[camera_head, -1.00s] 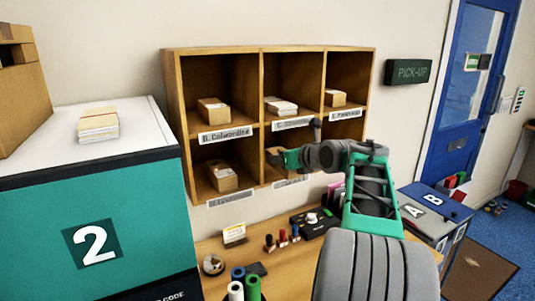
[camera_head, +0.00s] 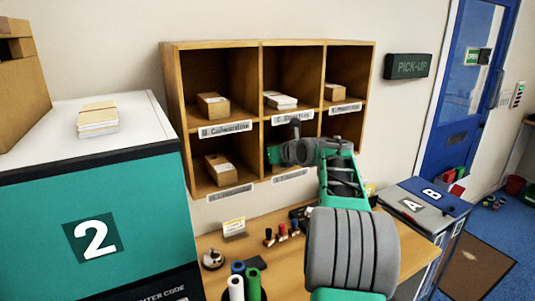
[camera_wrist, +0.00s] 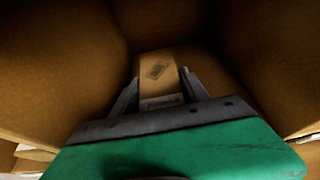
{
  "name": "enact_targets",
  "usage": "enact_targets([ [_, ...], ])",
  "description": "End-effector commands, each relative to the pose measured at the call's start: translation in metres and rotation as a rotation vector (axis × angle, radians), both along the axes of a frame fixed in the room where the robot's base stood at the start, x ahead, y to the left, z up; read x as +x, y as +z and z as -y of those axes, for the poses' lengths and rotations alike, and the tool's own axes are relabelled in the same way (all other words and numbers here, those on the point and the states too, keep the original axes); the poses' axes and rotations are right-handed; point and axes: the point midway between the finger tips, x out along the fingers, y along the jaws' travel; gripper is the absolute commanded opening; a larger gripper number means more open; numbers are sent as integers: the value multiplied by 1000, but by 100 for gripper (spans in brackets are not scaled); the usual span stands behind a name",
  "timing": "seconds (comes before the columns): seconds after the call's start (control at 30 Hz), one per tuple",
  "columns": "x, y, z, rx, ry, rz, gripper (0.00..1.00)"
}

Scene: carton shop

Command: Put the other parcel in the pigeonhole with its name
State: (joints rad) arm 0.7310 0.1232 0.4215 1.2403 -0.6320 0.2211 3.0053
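A small brown cardboard parcel (camera_wrist: 158,72) with a dark printed mark and a pale label shows in the wrist view. My gripper (camera_wrist: 160,80) has its two grey fingers on either side of it and appears shut on it. Brown wooden walls surround both. In the head view my gripper (camera_head: 275,155) reaches into the lower middle pigeonhole of the wooden rack (camera_head: 262,90); my arm hides much of that compartment and the parcel. The label (camera_head: 290,175) under this pigeonhole is too small to read.
Parcels lie in the upper left (camera_head: 213,105) and lower left (camera_head: 221,170) pigeonholes, and one in the upper right (camera_head: 335,92). Letters (camera_head: 280,99) lie in the upper middle. Stamps and rolls stand on the bench (camera_head: 205,245) below. A teal cabinet (camera_head: 125,215) stands at left.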

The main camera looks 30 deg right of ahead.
Motion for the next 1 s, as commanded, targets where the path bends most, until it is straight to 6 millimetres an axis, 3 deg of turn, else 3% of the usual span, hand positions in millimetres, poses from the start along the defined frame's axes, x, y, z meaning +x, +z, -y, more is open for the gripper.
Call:
enact_targets([
  [0.27, 0, 0, 0, 0, 0, -1, 74],
  [0.57, -2, 5, 0, 0, -1, 0, 74],
  [0.67, -16, 10, 0, -1, -3, 1, 74],
  [1.0, -94, 43, -4, -2, -4, 1, 74],
])
